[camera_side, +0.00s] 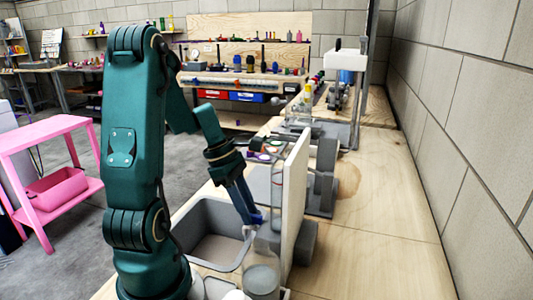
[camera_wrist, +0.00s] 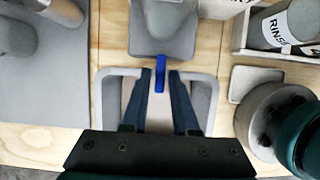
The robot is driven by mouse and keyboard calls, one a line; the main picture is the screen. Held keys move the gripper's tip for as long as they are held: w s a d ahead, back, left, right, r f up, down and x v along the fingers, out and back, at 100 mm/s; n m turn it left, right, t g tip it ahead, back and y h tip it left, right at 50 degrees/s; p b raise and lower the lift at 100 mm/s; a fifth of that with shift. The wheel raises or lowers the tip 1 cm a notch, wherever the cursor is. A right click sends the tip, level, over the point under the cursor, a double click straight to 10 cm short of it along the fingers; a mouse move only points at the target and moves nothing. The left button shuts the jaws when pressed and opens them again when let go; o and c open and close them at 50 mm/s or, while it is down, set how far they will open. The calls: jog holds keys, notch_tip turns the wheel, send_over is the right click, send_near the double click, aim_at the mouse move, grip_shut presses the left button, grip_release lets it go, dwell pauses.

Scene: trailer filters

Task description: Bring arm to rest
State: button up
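My gripper (camera_side: 250,214) points down at the end of the dark green arm, over the far right part of a grey bin (camera_side: 188,222). In the wrist view my gripper (camera_wrist: 160,74) has its two dark fingers apart. A small blue part (camera_wrist: 159,76) shows between the fingertips, with a gap on both sides. It seems joined to a grey block (camera_wrist: 163,28); whether it touches a finger or only lies beyond them I cannot tell. The grey bin (camera_wrist: 205,96) lies below the fingers and its visible floor looks empty.
A white upright panel (camera_side: 296,190) stands just right of my gripper. A clear bottle (camera_side: 262,278) stands in front. In the wrist view a bottle labelled RINSE (camera_wrist: 284,24) sits at the upper right. The wooden bench (camera_side: 385,215) is clear toward the wall.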

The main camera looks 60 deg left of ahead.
jog(key=shift+r, duration=0.1)
jog(key=shift+s+a+r, duration=0.1)
jog(key=shift+r, duration=0.2)
notch_tip(320, 180, up, 9)
notch_tip(320, 180, down, 10)
jog(key=shift+r, duration=0.25)
jog(key=shift+f, duration=0.2)
jog(key=m, duration=0.1)
jog(key=m+g, duration=0.1)
jog(key=m, duration=0.1)
jog(key=m+h, duration=0.1)
jog(key=shift+w+m, duration=0.3)
jog(key=shift+m, duration=0.1)
jog(key=shift+o, duration=0.4)
